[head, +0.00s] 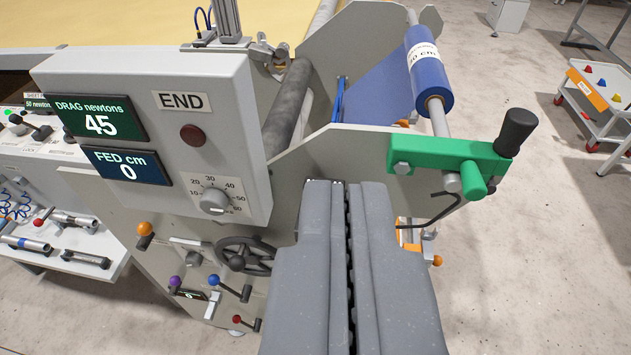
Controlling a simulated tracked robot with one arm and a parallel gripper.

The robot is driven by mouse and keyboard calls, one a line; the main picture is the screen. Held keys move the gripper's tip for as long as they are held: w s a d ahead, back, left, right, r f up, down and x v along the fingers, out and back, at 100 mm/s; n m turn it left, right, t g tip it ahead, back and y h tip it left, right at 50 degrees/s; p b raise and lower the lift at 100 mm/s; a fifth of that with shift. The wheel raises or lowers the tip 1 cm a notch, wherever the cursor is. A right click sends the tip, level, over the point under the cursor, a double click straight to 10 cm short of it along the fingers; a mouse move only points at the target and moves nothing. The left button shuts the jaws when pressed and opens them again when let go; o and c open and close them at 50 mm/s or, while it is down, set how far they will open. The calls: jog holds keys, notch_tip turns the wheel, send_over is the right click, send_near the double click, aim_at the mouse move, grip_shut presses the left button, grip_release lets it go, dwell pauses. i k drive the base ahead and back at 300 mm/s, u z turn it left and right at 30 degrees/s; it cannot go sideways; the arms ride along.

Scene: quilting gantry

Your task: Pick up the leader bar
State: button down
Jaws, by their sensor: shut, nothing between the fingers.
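My gripper (345,185) fills the lower middle of the head view. Its two thick grey fingers lie side by side with only a thin dark seam between them, and nothing shows between the tips. The tips are in front of the grey side plate of the machine, left of the green crank arm (450,157). I cannot tell for sure which thing is the leader bar. A dark grey bar or roller (288,105) runs between the side plates, apart from my gripper. The fingers hide part of the machine's lower side.
A control box (165,120) reads drag 45 newtons and fed 0 cm. A blue roll (427,75) and black crank knob (517,130) stand at right. Levers and a handwheel (240,257) are at lower left. A white shelf (90,275) holds metal parts. Floor at right is clear before a cart (600,100).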

aim_at(338, 101)
jog(key=k, duration=0.6)
jog(key=z, duration=0.3)
jog(key=i, duration=1.9)
jog(key=u, duration=0.5)
